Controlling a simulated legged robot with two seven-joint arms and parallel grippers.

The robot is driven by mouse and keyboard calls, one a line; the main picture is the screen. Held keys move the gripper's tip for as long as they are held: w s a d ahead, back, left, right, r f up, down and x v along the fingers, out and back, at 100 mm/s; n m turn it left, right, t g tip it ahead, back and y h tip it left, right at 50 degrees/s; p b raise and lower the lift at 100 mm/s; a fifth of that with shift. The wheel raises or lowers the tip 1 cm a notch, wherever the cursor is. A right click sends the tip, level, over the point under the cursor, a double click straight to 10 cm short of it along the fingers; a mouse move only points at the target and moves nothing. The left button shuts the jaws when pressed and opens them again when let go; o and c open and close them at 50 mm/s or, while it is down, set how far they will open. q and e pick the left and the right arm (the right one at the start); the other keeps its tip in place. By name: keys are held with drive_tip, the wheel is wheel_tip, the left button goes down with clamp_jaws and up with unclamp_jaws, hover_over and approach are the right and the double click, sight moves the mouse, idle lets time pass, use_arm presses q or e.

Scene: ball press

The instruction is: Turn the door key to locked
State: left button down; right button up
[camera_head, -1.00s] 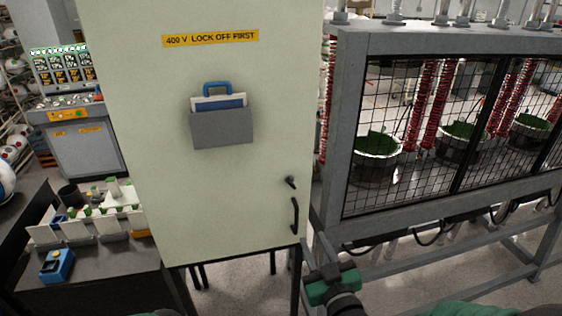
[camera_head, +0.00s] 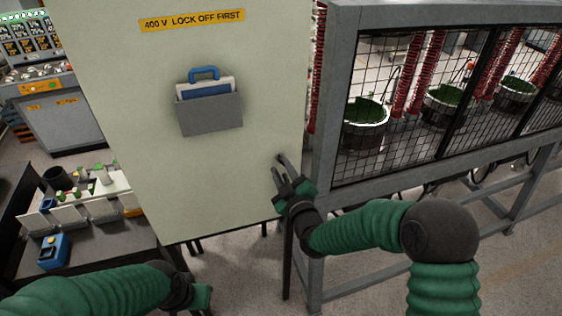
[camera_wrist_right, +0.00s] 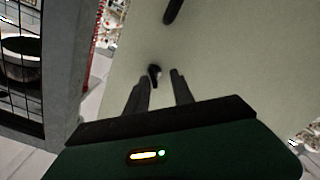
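The pale green cabinet door (camera_head: 165,165) fills the middle of the head view. The small black door key (camera_wrist_right: 154,71) shows in the right wrist view, between the two fingertips and closer to the left finger in the picture. My right gripper (camera_head: 280,165) is open at the door's lower right and hides the key in the head view. It also shows in the right wrist view (camera_wrist_right: 162,78), with a gap between its fingers. A dark door handle (camera_wrist_right: 172,11) is beyond the key there. My left gripper (camera_head: 200,297) is low in the head view, its fingers unclear.
A grey frame with mesh guarding (camera_head: 440,100) stands close to the right of the door. A grey document pocket (camera_head: 210,115) is on the door. A dark bench (camera_head: 110,240) with a blue box (camera_head: 53,251) stands at lower left.

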drive_tip(key=shift+w+a+r, duration=0.15)
drive_tip(key=shift+w+a, duration=0.05)
drive_tip(key=shift+w, duration=0.1)
drive_tip(key=shift+w+d, duration=0.1)
drive_tip(key=shift+d, duration=0.8)
drive_tip(key=shift+c, duration=0.4)
drive_tip(key=shift+w, duration=0.1)
drive_tip(key=shift+c, duration=2.5)
drive_tip(key=shift+a, duration=0.5)
clamp_jaws()
use_arm(q)
drive_tip(key=shift+s+d+r, duration=0.2)
drive_tip(key=shift+d+r, duration=0.15)
drive_tip(key=shift+d, duration=0.05)
drive_tip(key=shift+d, duration=0.15)
use_arm(e)
drive_tip(key=shift+d, duration=0.1)
